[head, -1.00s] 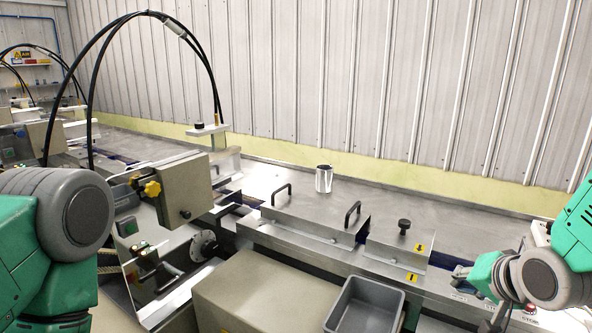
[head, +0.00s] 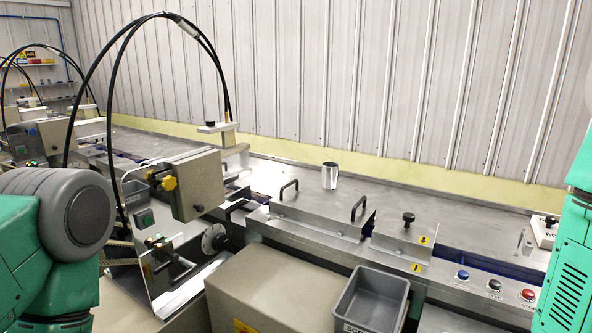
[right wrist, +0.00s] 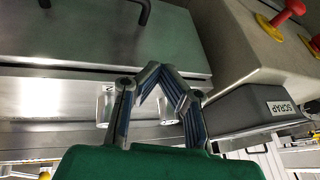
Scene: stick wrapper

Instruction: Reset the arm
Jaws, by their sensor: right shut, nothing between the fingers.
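My right gripper (right wrist: 157,72) shows in the right wrist view with its two fingertips meeting and nothing between them. It is above or beside the machine, and I see no contact with anything. In the head view only a green link of my right arm (head: 567,255) shows at the right edge; its gripper is out of that view. My left arm (head: 55,240) shows at the lower left of the head view, with its gripper outside the picture.
The wrapping machine has black-handled metal covers (head: 318,219). A metal cylinder (head: 330,177) stands on the steel top. A grey scrap bin (head: 400,291) is at the front; its label shows in the right wrist view. Blue, black and red buttons (head: 493,285) line the front right.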

